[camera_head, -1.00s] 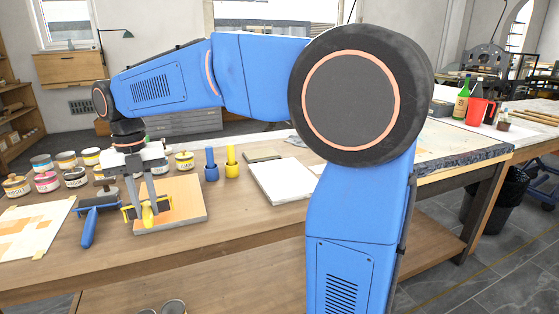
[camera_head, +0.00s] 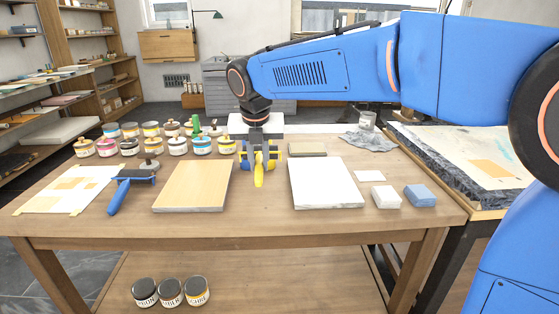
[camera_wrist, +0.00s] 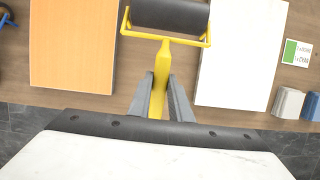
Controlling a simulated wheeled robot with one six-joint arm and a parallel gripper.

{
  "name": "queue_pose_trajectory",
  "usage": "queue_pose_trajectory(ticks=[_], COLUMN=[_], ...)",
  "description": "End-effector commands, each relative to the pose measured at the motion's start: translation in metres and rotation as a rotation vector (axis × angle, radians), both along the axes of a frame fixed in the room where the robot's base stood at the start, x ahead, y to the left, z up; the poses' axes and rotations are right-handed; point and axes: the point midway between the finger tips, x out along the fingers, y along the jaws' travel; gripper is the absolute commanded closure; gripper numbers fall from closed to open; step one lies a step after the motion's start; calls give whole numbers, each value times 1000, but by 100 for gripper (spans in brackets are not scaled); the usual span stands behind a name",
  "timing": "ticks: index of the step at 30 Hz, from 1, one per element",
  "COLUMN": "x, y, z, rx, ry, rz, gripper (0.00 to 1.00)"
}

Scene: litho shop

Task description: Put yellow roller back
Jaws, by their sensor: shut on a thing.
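My gripper (camera_head: 259,163) is shut on the yellow roller (camera_head: 259,180) by its handle. In the wrist view, the fingers (camera_wrist: 162,82) close around the yellow handle (camera_wrist: 162,66), and the dark roller cylinder (camera_wrist: 170,15) lies beyond it in its yellow frame. The roller is over the table between the orange board (camera_head: 192,187) and the white slab (camera_head: 325,184). Its height above the table is hard to tell. The blue and yellow stands are mostly hidden behind the gripper in the head view, with bits of blue and yellow beside it. A blue-handled roller (camera_head: 119,195) lies to the left.
Several ink jars (camera_head: 178,146) stand at the back left of the table (camera_head: 250,221). A dark flat block (camera_head: 307,150) lies behind the white slab. White (camera_head: 386,197) and blue (camera_head: 419,196) blocks lie at the right. Bare wood shows in front of the gripper.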

Motion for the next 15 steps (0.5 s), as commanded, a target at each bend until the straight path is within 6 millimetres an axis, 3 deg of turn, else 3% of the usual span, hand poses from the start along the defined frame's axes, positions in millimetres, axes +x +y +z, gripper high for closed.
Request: queue_pose_trajectory(ticks=[7, 15], x=[2, 2], y=[9, 9], z=[-4, -28], rx=[1, 2], ry=[-23, -21], rz=[12, 10], gripper=[100, 100])
